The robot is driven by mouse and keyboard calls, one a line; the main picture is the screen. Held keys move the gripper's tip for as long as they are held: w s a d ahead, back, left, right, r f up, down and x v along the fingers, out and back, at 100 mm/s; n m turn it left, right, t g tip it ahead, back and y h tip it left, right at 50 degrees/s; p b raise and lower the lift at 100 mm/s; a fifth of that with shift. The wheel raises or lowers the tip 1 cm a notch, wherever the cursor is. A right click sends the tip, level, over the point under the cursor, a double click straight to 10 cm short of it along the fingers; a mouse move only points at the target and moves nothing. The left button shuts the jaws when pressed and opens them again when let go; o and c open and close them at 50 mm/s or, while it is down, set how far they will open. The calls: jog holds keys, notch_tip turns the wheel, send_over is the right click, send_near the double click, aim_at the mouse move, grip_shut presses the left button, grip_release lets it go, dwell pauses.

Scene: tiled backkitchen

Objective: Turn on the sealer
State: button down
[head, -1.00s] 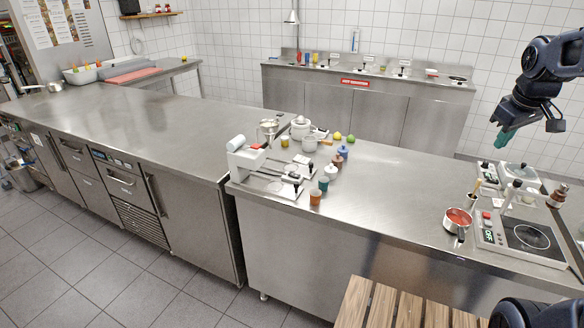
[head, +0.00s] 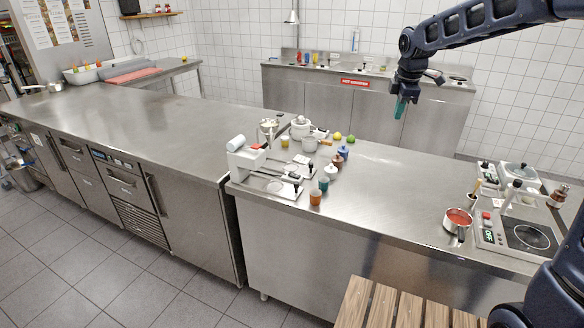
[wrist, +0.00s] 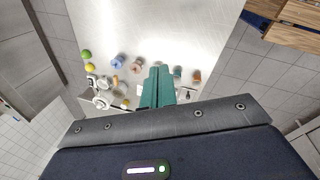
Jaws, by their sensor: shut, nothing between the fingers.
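What looks like the sealer (head: 243,164) is a white machine with a pale roll on top and a small red part. It stands at the left end of the steel counter in the head view, with flat plates and a dark handle beside it. My gripper (head: 401,107) hangs in the air above the far side of the counter, to the right of the sealer and apart from it. Its teal fingers point down. In the wrist view the fingers (wrist: 157,88) are together with nothing between them, and partly cover the counter items. The sealer's switch is too small to make out.
Cups, jars and pots stand close to the sealer, including an orange cup (head: 315,197) and a blue jar (head: 343,151). A red-filled pot (head: 457,221) and a hob (head: 527,236) are at the right. The counter (head: 400,195) between is clear.

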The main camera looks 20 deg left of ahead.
jog(key=a+f+n+g, duration=0.1)
jog(key=a+f+n, duration=0.25)
jog(key=a, duration=0.45)
jog(key=a+f+n, duration=0.2)
jog(key=a+n, duration=0.2)
jog(key=a, duration=0.5)
jog(key=n+g, duration=0.1)
jog(key=n, duration=0.5)
send_over(291, 173)
jog(key=d, duration=0.2)
notch_tip(291, 173, down, 8)
jog(key=shift+d+f+y, duration=0.15)
jog(key=shift+f+y, duration=0.05)
jog(key=shift+y, duration=0.1)
jog(key=shift+f, duration=0.1)
jog(key=f, duration=0.4)
jog(key=a+f, duration=0.1)
jog(key=f, duration=0.4)
jog(key=a+f, duration=0.1)
jog(key=f, duration=0.3)
jog(key=shift+f, duration=0.35)
jog(key=shift+a+f+h, duration=0.15)
jog(key=shift+f+h, duration=0.15)
jog(key=shift+h, duration=0.1)
